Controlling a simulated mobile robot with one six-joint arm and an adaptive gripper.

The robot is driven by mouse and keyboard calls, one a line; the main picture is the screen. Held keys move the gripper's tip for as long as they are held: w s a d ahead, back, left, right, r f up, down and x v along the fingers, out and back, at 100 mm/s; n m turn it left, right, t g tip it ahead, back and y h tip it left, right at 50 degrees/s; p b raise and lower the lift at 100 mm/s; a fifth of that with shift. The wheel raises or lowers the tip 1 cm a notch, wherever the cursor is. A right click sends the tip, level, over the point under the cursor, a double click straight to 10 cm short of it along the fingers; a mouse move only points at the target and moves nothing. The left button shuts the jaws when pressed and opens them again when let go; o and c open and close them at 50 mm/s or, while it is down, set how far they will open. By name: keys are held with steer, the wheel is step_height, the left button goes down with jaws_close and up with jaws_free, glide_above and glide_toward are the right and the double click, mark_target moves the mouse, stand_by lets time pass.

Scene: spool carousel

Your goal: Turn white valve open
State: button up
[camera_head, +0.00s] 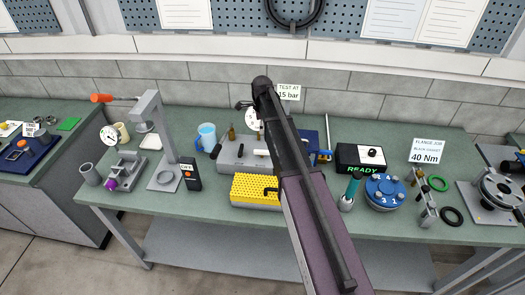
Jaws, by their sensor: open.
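A grey block (236,162) stands in the middle of the bench, with a small white handle (261,152) on its right part that looks like the white valve. A black lever (216,151) is on the block's left part. A round gauge (250,121) shows behind it, partly covered by my arm. My gripper (243,104) shows only as small dark parts beside the arm's top end. It is open and appears above and behind the block, apart from the white handle. The block's right end is hidden behind my arm.
A yellow perforated box (254,190) stands in front of the block. A black READY box (361,158) and a blue numbered disc (385,191) are to the right.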

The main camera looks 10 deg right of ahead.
mark_target(262, 151)
steer(key=shift+w+f, duration=0.1)
steer(key=shift+f, duration=0.05)
stand_by(0.4)
step_height(262, 151, down, 14)
steer(key=b, duration=1.3)
steer(key=shift+r+b, duration=0.25)
steer(key=shift+b, duration=0.1)
jaws_close()
steer(key=shift+d, duration=0.1)
